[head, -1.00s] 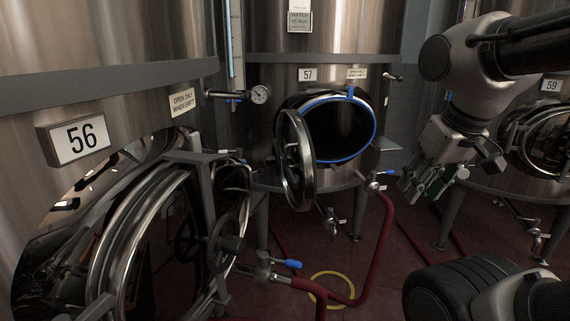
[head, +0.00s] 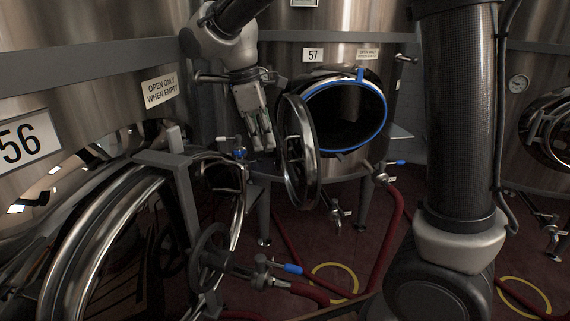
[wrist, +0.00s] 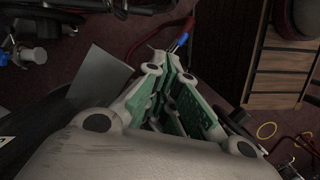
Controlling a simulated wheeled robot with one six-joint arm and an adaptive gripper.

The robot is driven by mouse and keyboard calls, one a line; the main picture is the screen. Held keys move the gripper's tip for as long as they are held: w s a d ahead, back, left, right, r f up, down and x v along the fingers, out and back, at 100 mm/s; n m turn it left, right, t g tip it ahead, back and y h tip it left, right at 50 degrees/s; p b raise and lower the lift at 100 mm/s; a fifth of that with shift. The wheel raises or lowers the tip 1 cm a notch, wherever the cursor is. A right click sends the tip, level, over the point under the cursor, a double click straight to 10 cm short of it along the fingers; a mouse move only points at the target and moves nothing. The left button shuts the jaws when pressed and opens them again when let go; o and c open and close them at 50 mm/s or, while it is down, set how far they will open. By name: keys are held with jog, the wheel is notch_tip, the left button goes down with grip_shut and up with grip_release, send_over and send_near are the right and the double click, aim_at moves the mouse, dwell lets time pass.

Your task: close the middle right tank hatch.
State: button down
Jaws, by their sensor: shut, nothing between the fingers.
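The hatch of tank 57 stands open. Its round opening (head: 345,118) has a blue seal ring (head: 383,118) and a dark inside. The round steel hatch door (head: 313,180) is swung out to the left of the opening and seen nearly edge-on. My gripper (head: 262,143) is just left of the door in the head view, fingers pointing down, shut and empty. I cannot tell whether it touches the door. In the wrist view, my gripper's green-padded fingers (wrist: 172,75) come together with nothing between them.
Tank 56 with its number plate (head: 22,143) and large hatch frame (head: 165,160) fills the left foreground. A red hose (head: 392,230) and a yellow floor ring (head: 335,272) lie below tank 57. Another hatch (head: 550,130) is at the right edge.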

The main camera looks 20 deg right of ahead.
jog(key=d+f+n, duration=0.1)
jog(key=d+f, duration=0.5)
jog(key=f, duration=0.2)
jog(key=shift+s+d+f+n, duration=0.4)
jog(key=shift+s, duration=0.05)
jog(key=shift+d, duration=0.1)
dwell(0.3)
